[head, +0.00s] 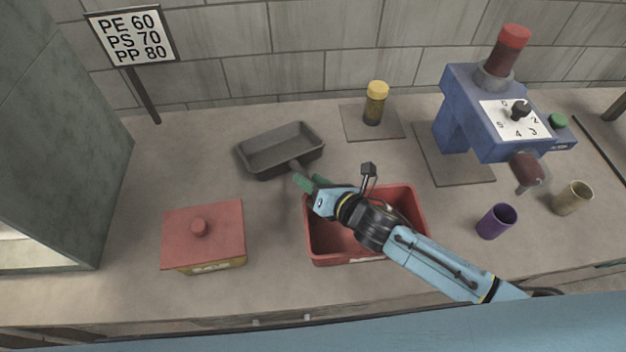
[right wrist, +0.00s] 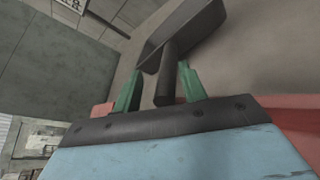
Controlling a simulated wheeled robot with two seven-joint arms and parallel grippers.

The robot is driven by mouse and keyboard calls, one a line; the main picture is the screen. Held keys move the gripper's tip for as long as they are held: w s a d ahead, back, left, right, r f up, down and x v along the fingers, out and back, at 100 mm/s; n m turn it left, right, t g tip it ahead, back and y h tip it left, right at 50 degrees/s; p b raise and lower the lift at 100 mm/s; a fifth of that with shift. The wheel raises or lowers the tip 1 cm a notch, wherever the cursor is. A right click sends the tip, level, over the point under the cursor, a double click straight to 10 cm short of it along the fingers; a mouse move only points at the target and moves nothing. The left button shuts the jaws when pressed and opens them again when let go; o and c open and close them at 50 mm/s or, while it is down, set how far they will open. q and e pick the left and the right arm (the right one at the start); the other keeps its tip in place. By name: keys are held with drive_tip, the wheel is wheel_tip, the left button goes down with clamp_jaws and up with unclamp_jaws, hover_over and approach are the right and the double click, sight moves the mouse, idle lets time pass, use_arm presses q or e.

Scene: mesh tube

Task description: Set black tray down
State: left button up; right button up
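The black tray (head: 281,148) is a dark, shallow rectangular pan with a short handle (head: 295,166) pointing toward the front. It appears to rest level on the table, left of centre. It also shows at the top of the right wrist view (right wrist: 196,27). My right gripper (head: 307,181) is at the handle's end, above the red bin's back left corner. In the right wrist view its green fingers (right wrist: 160,78) stand apart, one on each side of the handle (right wrist: 167,75), with gaps visible. My left gripper is not in view.
The red bin (head: 318,246) stands below my right arm. A red-lidded box (head: 220,230) is at the front left. A yellow-capped jar (head: 375,105), a blue machine (head: 462,110), a purple cup (head: 496,221) and a tan cup (head: 572,198) stand rightward. Table left of the tray is clear.

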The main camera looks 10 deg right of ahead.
drive_tip(key=shift+r, duration=0.25)
drive_tip(key=shift+d+r+p, duration=0.1)
drive_tip(key=shift+r+p, duration=0.35)
drive_tip(key=shift+p, duration=0.1)
drive_tip(key=v, duration=1.1)
drive_tip(key=shift+s+d, duration=0.25)
drive_tip(key=shift+s, duration=0.05)
